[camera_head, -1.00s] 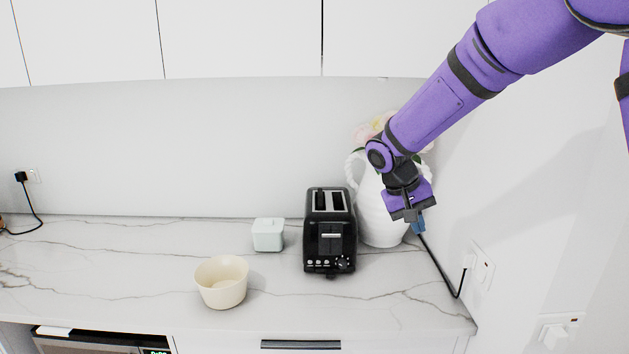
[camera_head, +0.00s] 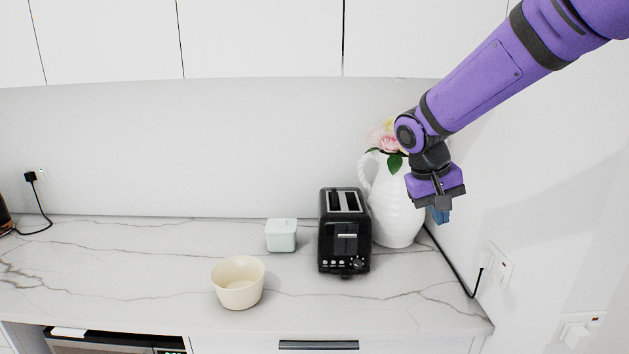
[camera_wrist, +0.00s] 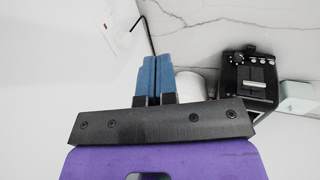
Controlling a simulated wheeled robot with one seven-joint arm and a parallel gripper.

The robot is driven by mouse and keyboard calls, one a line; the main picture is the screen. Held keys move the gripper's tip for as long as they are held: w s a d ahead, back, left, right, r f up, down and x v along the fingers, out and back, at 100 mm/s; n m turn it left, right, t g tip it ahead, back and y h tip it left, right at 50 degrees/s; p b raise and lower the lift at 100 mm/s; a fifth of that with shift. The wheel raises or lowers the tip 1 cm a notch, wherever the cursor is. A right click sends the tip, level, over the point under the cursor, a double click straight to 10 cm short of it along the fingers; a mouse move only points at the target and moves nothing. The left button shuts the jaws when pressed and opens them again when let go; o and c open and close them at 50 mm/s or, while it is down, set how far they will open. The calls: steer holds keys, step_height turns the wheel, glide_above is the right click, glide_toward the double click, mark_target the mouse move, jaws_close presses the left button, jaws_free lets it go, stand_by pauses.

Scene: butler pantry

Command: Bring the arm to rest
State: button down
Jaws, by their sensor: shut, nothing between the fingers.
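My gripper (camera_head: 440,214) hangs from my purple arm at the right of the head view, in front of the right side of the white vase. Its blue fingers are together with nothing between them, as the wrist view (camera_wrist: 151,72) also shows. The fingers point down and are in the air above the counter's right end. The arm hides part of the vase and its flowers.
A white vase (camera_head: 394,212) with flowers stands at the back right of the marble counter (camera_head: 130,270). Left of it are a black toaster (camera_head: 344,240), a pale lidded box (camera_head: 281,236) and a cream bowl (camera_head: 238,284). A wall with sockets (camera_head: 497,268) bounds the right.

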steer(key=s+d+r+t+y, duration=0.1)
steer(key=s+d+r, duration=0.1)
steer(key=s, duration=0.6)
steer(key=s+d+r+t+y, duration=0.1)
steer(key=s+d+r+t, duration=0.1)
steer(key=s, duration=0.7)
steer(key=s+d+r+t+y, duration=0.2)
steer(key=s+r, duration=0.2)
steer(key=s, duration=0.5)
